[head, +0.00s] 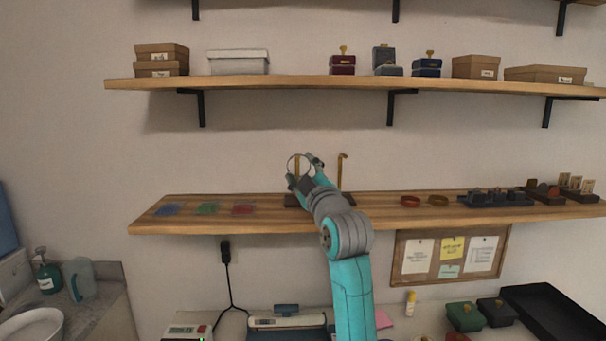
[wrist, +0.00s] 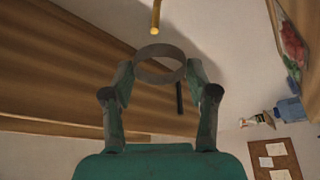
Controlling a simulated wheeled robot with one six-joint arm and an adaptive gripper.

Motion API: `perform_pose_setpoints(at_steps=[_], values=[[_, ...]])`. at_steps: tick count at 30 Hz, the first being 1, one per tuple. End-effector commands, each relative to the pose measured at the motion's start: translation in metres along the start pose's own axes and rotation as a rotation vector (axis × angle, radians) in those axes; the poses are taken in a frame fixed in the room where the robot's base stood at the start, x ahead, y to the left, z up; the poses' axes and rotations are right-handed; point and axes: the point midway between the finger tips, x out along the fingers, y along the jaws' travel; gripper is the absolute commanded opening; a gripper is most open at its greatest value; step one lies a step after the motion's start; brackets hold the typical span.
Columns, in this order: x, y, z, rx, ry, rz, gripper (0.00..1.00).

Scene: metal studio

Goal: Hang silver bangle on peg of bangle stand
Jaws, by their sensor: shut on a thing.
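The silver bangle (head: 289,161) is a thin grey ring, held up above the lower shelf. My gripper (head: 305,174) is shut on it. In the wrist view the bangle (wrist: 160,76) sits between both fingertips of my gripper (wrist: 160,78). The right peg (head: 342,170) is bare with a bent top. My arm hides part of the base.
The upper shelf (head: 300,83) with boxes runs above.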

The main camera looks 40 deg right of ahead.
Motion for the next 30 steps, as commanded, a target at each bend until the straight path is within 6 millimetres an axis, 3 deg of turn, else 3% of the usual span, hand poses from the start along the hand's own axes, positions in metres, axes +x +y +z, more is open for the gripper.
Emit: perform_pose_setpoints(at_steps=[30], values=[[0.064, 0.0, 0.028, 0.0, -0.001, 0.001, 0.24]])
